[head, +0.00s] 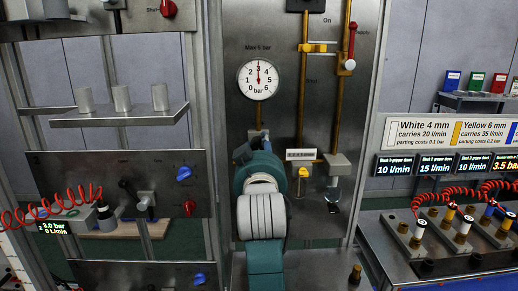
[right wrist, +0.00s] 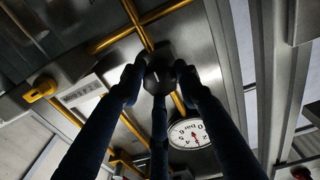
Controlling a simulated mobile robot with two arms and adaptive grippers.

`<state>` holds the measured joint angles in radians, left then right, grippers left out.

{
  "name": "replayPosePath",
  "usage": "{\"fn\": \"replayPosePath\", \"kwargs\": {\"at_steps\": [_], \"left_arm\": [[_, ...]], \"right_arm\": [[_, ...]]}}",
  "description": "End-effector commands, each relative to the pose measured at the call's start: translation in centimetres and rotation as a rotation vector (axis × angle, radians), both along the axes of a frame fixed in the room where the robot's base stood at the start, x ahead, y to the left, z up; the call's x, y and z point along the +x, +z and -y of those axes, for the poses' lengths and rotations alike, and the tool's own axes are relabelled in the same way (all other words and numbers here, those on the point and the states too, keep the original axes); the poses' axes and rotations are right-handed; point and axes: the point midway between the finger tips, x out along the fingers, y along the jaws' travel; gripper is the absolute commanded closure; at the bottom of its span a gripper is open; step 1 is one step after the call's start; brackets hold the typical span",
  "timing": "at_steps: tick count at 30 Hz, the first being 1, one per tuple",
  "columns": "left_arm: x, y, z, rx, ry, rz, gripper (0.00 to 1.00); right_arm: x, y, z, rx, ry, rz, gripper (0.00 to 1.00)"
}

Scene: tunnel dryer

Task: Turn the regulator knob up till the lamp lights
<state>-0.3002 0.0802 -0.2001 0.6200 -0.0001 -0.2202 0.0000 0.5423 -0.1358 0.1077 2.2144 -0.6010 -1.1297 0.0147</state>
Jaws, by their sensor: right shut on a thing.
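The regulator knob (right wrist: 159,72) is a dark knob below the pressure gauge (head: 258,79). In the right wrist view it sits between the dark fingers of my right gripper (right wrist: 160,80), which is shut on it. In the head view my right gripper (head: 256,148) reaches up to the panel, and its wrist and fingers mostly hide the knob. The gauge needle points straight up, near 3 bar, and the dial also shows in the right wrist view (right wrist: 188,133). I cannot pick out a lit lamp. My left gripper is not in view.
A yellow pipe with a red-handled valve (head: 350,50) runs right of the gauge. A glass bowl unit (head: 333,185) hangs close to my right wrist. A shelf (head: 120,117) with metal cylinders is at left. Displays (head: 394,166) and red coiled hoses (head: 450,195) are at right.

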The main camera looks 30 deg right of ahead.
Motion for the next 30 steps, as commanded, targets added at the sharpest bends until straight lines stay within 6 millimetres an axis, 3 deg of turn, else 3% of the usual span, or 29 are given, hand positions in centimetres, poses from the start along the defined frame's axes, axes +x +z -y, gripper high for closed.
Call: {"fn": "replayPosePath", "kwargs": {"at_steps": [2,3,5,16,30], "left_arm": [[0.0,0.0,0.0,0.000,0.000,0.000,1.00],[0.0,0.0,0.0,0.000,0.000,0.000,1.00],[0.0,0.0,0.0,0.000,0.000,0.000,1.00],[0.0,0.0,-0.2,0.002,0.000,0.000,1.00],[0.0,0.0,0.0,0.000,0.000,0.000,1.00]], "right_arm": [[0.0,0.1,0.0,-0.002,0.001,0.003,0.94],[0.0,0.1,0.0,-0.002,0.001,0.003,0.60],[0.0,0.1,0.0,-0.002,0.001,0.003,0.49],[0.0,0.7,0.0,-0.001,0.000,0.004,0.49],[0.0,8.9,-0.1,-0.002,0.002,0.007,0.49]]}}
